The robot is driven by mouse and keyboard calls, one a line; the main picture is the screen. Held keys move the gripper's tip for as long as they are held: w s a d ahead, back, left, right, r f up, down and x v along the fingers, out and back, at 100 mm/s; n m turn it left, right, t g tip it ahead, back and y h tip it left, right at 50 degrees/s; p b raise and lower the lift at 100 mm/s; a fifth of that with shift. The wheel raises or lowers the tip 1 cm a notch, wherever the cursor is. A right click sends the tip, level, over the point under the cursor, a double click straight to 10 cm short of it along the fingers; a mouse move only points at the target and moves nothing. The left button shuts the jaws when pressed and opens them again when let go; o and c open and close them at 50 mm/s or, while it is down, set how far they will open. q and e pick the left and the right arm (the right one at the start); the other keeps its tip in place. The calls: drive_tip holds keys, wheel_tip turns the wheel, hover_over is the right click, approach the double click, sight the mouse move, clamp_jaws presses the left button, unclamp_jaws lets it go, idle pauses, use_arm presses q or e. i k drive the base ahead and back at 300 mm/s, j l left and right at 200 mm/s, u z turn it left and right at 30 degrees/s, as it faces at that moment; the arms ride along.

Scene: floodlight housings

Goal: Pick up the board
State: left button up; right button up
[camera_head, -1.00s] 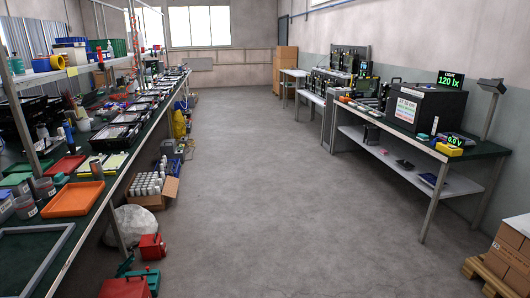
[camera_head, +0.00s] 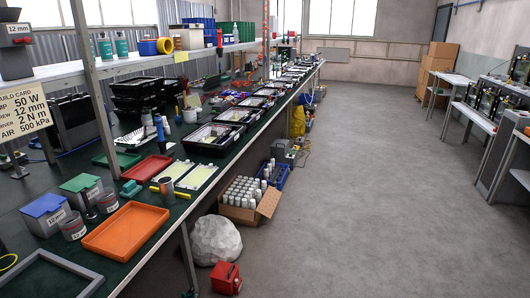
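Two flat pale yellow-and-white panels lie side by side on the long dark green workbench (camera_head: 120,187); they look like boards. I cannot tell which one the task means. Black floodlight housings stand in a row beyond them, the nearest (camera_head: 211,137) just behind the panels. Neither of my grippers shows in this view.
A shelf (camera_head: 140,61) overhangs the bench's back. The aisle is clear.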

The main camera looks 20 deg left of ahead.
sight(197, 177)
drive_tip(key=i+l, duration=0.1)
drive_tip(key=i, duration=2)
drive_tip(key=j+u, duration=0.05)
drive_tip(key=j, duration=0.05)
